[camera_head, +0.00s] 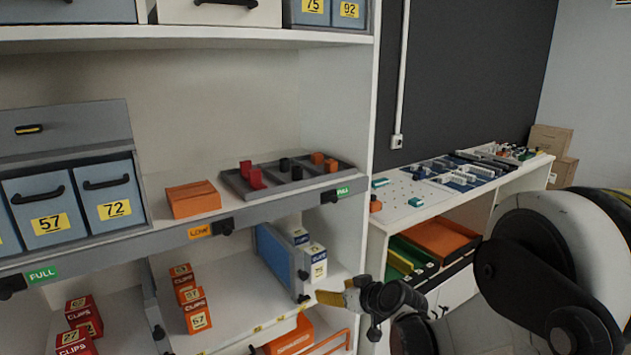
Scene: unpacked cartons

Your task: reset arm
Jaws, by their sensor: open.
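My gripper (352,300) is at the lower middle right, in front of the shelf unit's right edge. It is open, with nothing seen between its fingers. A yellow-marked finger points left toward the lower shelf, and the dark wrist parts sit to its right. My white and black arm fills the lower right corner and hides part of the side bench's front. White and blue boxes (317,262) stand on the lower shelf just above and left of the gripper, apart from it as far as I can tell.
The shelf unit (362,190) holds red clips boxes (197,315), an orange box (193,199), a divided grey tray (283,180) and numbered blue bins (110,198). A blue divider (276,260) stands near the gripper. A white bench (410,205) with small parts stands at right.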

